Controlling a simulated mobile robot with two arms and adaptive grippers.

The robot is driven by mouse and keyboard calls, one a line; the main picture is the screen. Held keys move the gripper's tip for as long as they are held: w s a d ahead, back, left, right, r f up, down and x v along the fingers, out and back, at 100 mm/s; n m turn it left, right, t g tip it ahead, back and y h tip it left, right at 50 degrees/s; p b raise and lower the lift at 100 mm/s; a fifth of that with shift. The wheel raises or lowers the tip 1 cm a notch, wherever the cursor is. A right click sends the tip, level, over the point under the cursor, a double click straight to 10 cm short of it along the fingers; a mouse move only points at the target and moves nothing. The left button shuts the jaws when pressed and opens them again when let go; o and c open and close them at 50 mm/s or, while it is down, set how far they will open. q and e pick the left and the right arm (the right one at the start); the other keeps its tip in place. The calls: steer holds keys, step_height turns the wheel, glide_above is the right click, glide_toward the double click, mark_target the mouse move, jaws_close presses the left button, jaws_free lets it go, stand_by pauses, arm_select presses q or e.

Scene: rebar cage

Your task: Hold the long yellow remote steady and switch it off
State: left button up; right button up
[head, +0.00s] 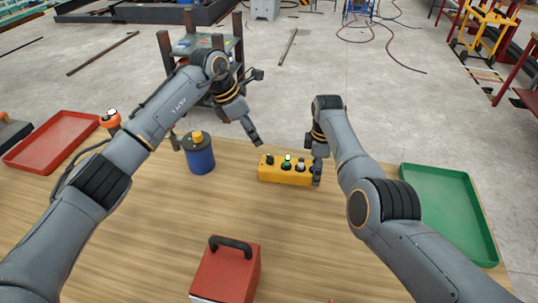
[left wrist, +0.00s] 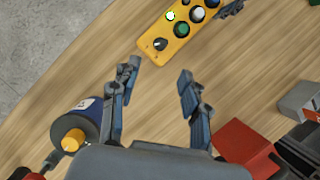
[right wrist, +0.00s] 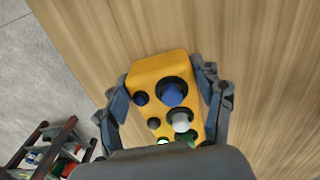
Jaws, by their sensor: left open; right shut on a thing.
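The long yellow remote (head: 277,179) lies on the wooden table near its far edge. In the left wrist view the remote (left wrist: 171,51) has a black knob (left wrist: 160,44) at its near end, then a small lit green lamp (left wrist: 170,16) and green, white and blue buttons. My right gripper (head: 318,172) is shut on the remote's right end; in the right wrist view its fingers (right wrist: 163,88) press both long sides near the blue button (right wrist: 173,94). My left gripper (head: 256,141) is open and empty, above and just left of the remote's knob end; its fingers (left wrist: 158,78) show apart.
A blue can with a yellow cap (head: 200,158) stands left of the remote. A red box with a black handle (head: 228,272) is at the front. A red tray (head: 45,150) lies left and a green tray (head: 440,200) right. The middle tabletop is clear.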

mark_target(268, 156)
arm_select(q)
steer(key=x, duration=1.1)
steer(key=shift+c, duration=0.4)
jaws_close()
